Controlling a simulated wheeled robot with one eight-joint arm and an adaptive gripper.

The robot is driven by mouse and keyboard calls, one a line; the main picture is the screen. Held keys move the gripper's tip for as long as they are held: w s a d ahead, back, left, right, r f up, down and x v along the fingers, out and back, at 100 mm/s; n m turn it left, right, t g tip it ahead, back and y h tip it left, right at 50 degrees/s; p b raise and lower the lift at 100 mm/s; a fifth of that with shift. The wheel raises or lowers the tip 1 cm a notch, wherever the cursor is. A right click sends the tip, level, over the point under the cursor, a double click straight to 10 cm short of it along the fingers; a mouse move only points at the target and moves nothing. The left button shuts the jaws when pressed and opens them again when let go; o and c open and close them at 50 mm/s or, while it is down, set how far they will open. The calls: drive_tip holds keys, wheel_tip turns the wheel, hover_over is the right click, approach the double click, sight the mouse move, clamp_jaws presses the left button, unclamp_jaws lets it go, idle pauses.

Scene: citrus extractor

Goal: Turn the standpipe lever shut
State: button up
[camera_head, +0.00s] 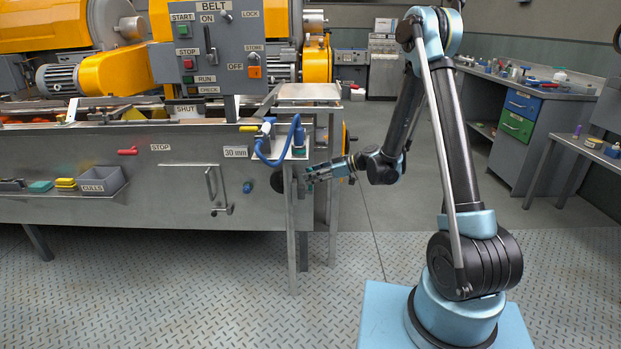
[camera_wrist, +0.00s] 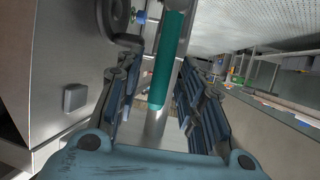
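A teal-green sleeve (camera_wrist: 168,62), which looks like the lever's grip, stands between my fingers in the wrist view, with a bare steel bar below it. My gripper (camera_wrist: 161,72) is open, with one finger on each side of the sleeve. I cannot tell whether either finger touches it. In the head view my gripper (camera_head: 310,174) is beside steel uprights (camera_head: 291,225) at the right end of the machine. The lever cannot be made out there, and its joint to the pipe is not clearly visible.
A blue hose (camera_head: 265,157) loops just above and left of my gripper. A dark round part (camera_head: 277,180) sits behind the uprights. The machine's grey side (camera_head: 120,205) bounds the left. The floor (camera_head: 180,290) in front is clear.

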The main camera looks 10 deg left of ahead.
drive_tip(key=shift+a+f, duration=0.2)
drive_tip(key=shift+a, duration=0.25)
clamp_jaws()
